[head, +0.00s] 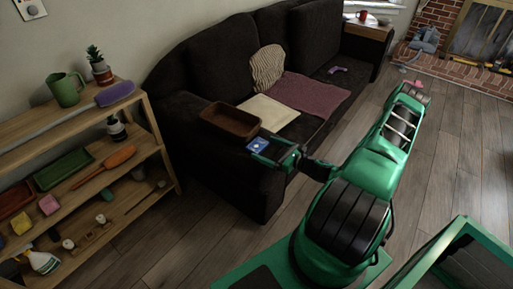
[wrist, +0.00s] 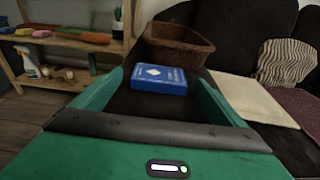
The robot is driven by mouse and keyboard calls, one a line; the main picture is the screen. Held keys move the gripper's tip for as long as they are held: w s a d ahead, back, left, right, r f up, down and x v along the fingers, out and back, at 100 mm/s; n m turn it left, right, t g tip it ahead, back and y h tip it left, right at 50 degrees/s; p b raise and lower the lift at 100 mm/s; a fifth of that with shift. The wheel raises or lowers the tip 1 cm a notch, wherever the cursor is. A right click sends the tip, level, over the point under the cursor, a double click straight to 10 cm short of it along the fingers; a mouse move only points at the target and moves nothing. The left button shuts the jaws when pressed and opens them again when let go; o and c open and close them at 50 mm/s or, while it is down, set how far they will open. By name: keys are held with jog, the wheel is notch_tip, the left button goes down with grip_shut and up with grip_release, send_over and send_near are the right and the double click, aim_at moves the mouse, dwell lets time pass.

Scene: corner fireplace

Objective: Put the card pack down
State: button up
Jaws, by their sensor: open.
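The card pack (head: 257,144) is a small blue box with a white emblem. It lies on the near arm of the dark sofa (head: 222,165), beside the brown basket (head: 230,121). In the wrist view the card pack (wrist: 158,80) sits ahead between the green fingers, with dark gaps on both sides. My gripper (head: 262,150) is open around or just before the pack, its fingers apart from it. The wrist view also shows my gripper (wrist: 157,84). The pack's underside is hidden.
A cream cloth (head: 269,112), a purple blanket (head: 305,93) and a striped cushion (head: 268,67) lie on the sofa. A wooden shelf (head: 140,92) with several items stands at left. The brown basket closely borders the pack. Open floor lies at right.

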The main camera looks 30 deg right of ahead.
aim_at(259, 145)
jog(key=shift+x, duration=2.7)
jog(key=shift+c, duration=0.4)
jog(key=c, duration=1.2)
jog(key=shift+r, duration=0.1)
